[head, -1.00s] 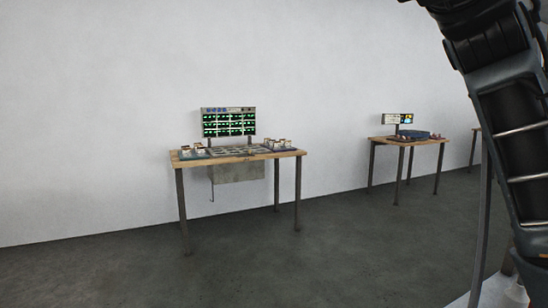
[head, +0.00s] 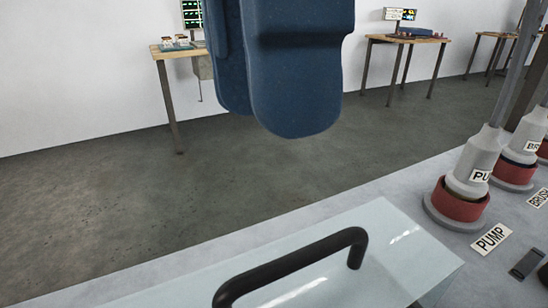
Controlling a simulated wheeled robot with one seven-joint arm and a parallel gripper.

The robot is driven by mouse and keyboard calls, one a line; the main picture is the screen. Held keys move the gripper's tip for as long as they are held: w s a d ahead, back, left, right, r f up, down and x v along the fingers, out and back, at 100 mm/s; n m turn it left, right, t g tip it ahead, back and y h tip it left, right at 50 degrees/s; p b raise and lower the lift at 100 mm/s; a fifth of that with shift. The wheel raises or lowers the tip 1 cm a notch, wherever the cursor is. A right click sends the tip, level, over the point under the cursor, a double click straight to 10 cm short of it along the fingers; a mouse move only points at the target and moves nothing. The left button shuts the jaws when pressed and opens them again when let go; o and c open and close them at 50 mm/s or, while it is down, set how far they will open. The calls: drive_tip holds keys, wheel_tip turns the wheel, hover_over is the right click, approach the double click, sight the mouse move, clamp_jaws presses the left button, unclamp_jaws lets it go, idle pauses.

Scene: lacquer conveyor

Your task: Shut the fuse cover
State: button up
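A clear box-like cover (head: 395,262) with a black bar handle (head: 290,267) on top is at the bottom of the head view; I take it for the fuse cover. Its near part is cut off by the frame edge, so I cannot tell how far it is open. My gripper (head: 268,118) hangs at the top centre as blue fingers pointing down. In the picture it is above the handle and apart from it. One finger largely overlaps the other, so their gap is hidden.
Red-collared grey plugs (head: 462,197) stand on the pale bench top (head: 400,190) at the right, by a PUMP label (head: 491,239). A small dark part (head: 527,264) lies near the label. Wooden tables (head: 410,38) stand along the far wall, beyond open floor.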

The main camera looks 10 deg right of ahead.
sight(286, 260)
drive_tip(key=shift+s+d+f+b, duration=0.1)
drive_tip(key=shift+s+f+b, duration=0.2)
drive_tip(key=shift+f, duration=1)
drive_tip(key=shift+s+d+f+b, duration=0.1)
drive_tip(key=shift+s+f+b, duration=0.2)
drive_tip(key=shift+f, duration=0.95)
drive_tip(key=shift+s+d+f+b, duration=0.15)
drive_tip(key=shift+f+b, duration=0.2)
drive_tip(key=shift+f, duration=0.95)
drive_tip(key=shift+a, duration=0.1)
drive_tip(key=shift+c, duration=0.3)
clamp_jaws()
